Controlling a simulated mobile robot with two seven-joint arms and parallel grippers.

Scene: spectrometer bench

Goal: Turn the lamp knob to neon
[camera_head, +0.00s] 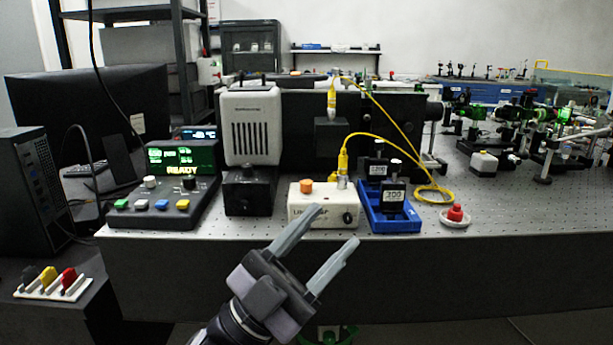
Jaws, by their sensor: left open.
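A white lamp box (300,200) stands near the front edge of the bench, with an orange button (306,187) on top. Its front label is partly covered by my finger. A dark round knob (349,217) sits at the right of the box's front; its setting is too small to read. My left gripper (337,227) is open and empty in front of the bench edge. Its two fingers point up and right toward the box, one tip overlapping the box front in the picture, the other just below the knob. No contact with the knob shows. My right gripper is not in view.
A blue tray (405,226) with black labelled blocks stands right of the box. A red button (455,213) is farther right. A control console (160,205) reading "READY" and a grey-and-black unit (250,125) stand left. A yellow cable (385,140) loops above the tray.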

